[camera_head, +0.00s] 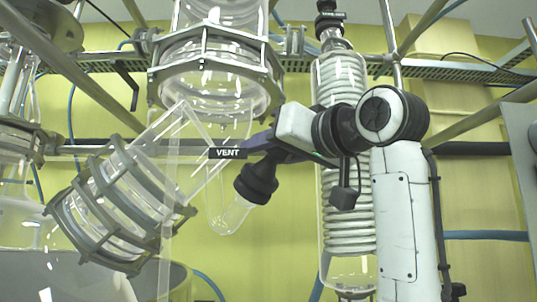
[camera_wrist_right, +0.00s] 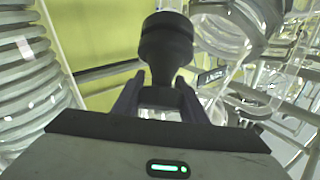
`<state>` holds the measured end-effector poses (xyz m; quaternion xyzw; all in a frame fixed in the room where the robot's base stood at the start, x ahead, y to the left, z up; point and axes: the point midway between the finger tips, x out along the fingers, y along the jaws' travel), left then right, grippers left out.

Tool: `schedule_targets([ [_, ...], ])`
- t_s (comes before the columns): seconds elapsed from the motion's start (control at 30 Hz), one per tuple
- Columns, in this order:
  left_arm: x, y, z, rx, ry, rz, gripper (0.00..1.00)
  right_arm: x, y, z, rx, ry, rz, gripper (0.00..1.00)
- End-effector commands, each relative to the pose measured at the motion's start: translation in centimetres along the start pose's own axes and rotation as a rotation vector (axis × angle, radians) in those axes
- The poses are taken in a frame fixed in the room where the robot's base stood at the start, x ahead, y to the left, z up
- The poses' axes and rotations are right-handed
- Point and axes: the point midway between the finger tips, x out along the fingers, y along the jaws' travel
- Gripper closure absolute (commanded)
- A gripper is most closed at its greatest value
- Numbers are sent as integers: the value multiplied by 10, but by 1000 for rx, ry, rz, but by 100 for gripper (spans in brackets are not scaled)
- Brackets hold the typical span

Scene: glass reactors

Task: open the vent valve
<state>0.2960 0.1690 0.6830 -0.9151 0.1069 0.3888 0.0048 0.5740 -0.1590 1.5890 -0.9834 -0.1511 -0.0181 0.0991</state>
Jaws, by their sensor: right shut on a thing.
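The vent valve is a black ribbed knob (camera_head: 257,180) on a short clear glass tube that slants down to the left. A black label reading VENT (camera_head: 227,153) sits just left of it. My right gripper (camera_head: 264,152) reaches in from the right at the top of the knob. In the right wrist view the black knob (camera_wrist_right: 166,45) stands between and beyond the two dark fingers of my gripper (camera_wrist_right: 160,92), which is shut on it. The finger contact is partly hidden in the head view. My left gripper is not in view.
A tilted glass flange with a grey clamp ring (camera_head: 120,205) is at the left. A glass vessel with a metal collar (camera_head: 215,75) is above. A coiled glass condenser (camera_head: 345,215) stands behind my right arm. Metal frame bars (camera_head: 75,65) cross the scene.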

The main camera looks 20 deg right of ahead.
Motion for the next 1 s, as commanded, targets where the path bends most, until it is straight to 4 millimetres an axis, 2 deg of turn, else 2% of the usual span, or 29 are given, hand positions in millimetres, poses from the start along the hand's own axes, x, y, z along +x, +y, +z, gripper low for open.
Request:
schedule_targets([
  [0.6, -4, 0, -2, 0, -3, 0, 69, -4, -14, 1, -370, 1, -443, 84],
  [1.0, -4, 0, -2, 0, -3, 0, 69, -8, -21, 4, -549, 3, -654, 84],
])
